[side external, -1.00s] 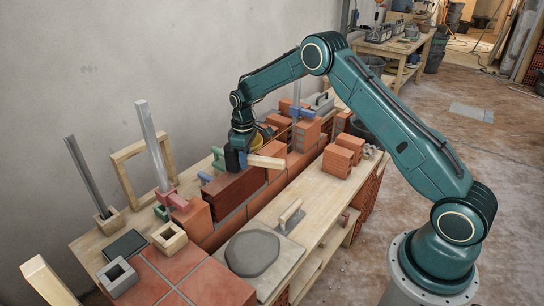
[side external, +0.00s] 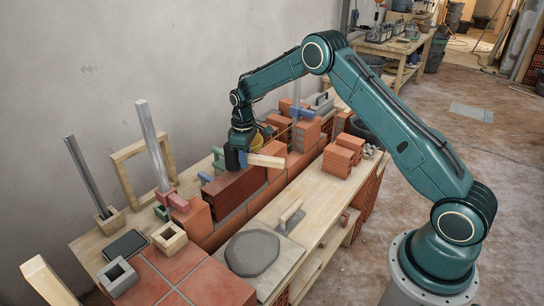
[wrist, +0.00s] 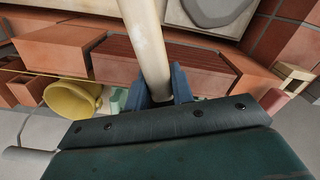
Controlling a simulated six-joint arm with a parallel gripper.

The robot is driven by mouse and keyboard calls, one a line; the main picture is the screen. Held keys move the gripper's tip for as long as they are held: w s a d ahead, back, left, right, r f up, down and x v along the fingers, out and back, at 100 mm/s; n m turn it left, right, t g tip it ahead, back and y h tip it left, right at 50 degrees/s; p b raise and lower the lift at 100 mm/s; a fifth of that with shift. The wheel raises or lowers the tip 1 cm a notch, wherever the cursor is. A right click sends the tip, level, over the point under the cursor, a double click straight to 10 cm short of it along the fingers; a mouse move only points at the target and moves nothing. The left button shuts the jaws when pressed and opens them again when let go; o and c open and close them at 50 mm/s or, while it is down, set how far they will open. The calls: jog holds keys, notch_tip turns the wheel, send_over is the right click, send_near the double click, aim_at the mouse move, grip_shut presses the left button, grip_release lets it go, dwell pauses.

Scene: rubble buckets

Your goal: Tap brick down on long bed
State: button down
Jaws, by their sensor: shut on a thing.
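A long dark red brick (side external: 233,187) lies on the orange brick course of the low wall (side external: 232,225). It also shows in the wrist view, its ribbed face (wrist: 118,60) partly covered by what I hold. My gripper (side external: 243,160) is above the far end of this brick. Its blue jaws (wrist: 163,86) are shut on a pale wooden handle-like bar (side external: 266,162), which runs across the brick in the wrist view (wrist: 146,40). I cannot tell whether the bar touches the brick. The mortar under the brick is hidden.
A trowel (side external: 290,216) and a grey mortar patch on its board (side external: 252,254) lie in front of the wall. Orange bricks (side external: 344,158) are stacked to the right. Upright metal posts (side external: 153,145) stand behind left. A yellow bucket (wrist: 72,103) is near my gripper.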

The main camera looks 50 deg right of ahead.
jog(key=shift+f, duration=0.95)
jog(key=shift+r, duration=1.45)
jog(key=shift+f, duration=0.15)
dwell(0.6)
jog(key=shift+f, duration=0.15)
dwell(1.1)
jog(key=shift+f, duration=0.1)
dwell(0.4)
